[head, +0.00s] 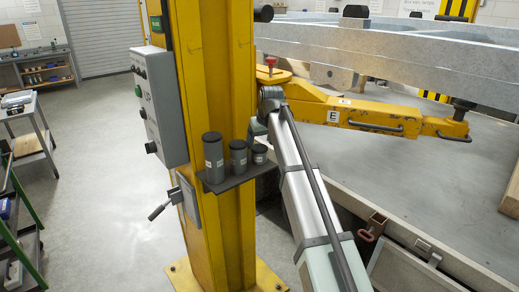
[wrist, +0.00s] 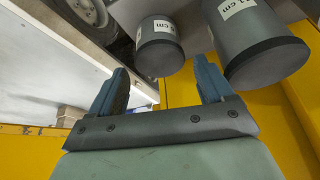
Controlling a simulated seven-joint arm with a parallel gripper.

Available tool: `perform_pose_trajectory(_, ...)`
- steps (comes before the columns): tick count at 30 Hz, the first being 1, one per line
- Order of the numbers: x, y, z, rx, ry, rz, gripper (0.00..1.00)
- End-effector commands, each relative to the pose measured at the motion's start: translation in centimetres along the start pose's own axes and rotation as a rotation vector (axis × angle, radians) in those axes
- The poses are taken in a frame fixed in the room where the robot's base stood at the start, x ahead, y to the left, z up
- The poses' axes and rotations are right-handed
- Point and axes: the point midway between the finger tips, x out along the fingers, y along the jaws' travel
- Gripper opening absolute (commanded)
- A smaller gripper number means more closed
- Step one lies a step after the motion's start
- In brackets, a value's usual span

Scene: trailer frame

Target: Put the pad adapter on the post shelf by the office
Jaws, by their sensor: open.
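Three dark grey capped cylinders with white labels stand upright in a row on the small dark post shelf (head: 232,183). They are a tall one (head: 213,158), a medium one (head: 238,158) and a short one (head: 259,155) at the shelf's right end. In the wrist view my gripper (wrist: 160,66) is open, its blue fingers spread. One labelled cylinder (wrist: 160,48) shows between the fingertips, and a larger one (wrist: 255,42) is to the right. I cannot tell whether the fingers touch either. In the head view the fingers are not clear behind the shelf.
The yellow post (head: 210,80) carries a grey control box (head: 160,105) and a lever (head: 160,207). A yellow lift arm marked E (head: 345,112) extends right under the grey trailer frame (head: 400,40). A cart (head: 30,120) stands left; floor between is free.

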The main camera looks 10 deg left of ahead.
Motion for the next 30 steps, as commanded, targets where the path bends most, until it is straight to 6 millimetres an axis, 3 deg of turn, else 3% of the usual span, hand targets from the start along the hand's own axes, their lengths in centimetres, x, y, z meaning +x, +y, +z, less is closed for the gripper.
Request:
perform_pose_trajectory(6,-3.6,0.0,0.0,0.000,0.002,0.000,0.80)
perform_pose_trajectory(12,-5.4,0.0,0.0,0.000,0.000,0.000,0.80)
perform_pose_trajectory(30,-5.8,0.0,0.0,0.000,0.000,0.000,0.80)
